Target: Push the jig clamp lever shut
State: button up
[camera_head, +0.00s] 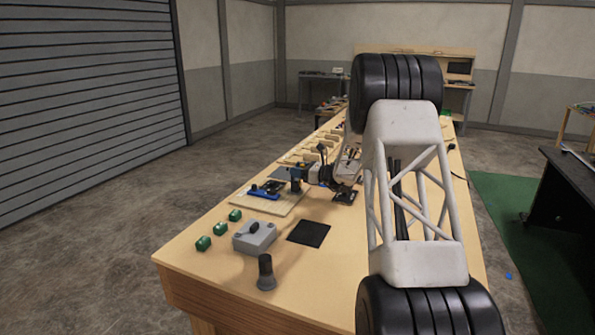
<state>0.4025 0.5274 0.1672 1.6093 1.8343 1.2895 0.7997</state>
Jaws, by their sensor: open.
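A pale wooden board (290,206) lies on the workbench left of my arm. On it is a low blue fixture (263,194) with dark parts, which looks like the jig. An upright black and blue piece (296,180) stands at the board's right side and may be the clamp lever. It is too small to tell how far the lever is swung. My arm's white truss link and black joints fill the right middle.
On the bench (215,265) nearer me are a grey box (254,238) with a black knob, a black upright handle (265,272), green blocks (203,243) and a flat black pad (308,233). Dark levers (322,152) and more items crowd the bench beyond.

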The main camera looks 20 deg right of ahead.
jog(key=shift+w+a, duration=0.1)
jog(key=shift+w, duration=0.05)
grip_shut()
dwell(0.4)
jog(key=shift+s+d+t+y, duration=0.7)
jog(key=shift+t+y, duration=0.4)
grip_release()
jog(key=shift+s+f, duration=0.1)
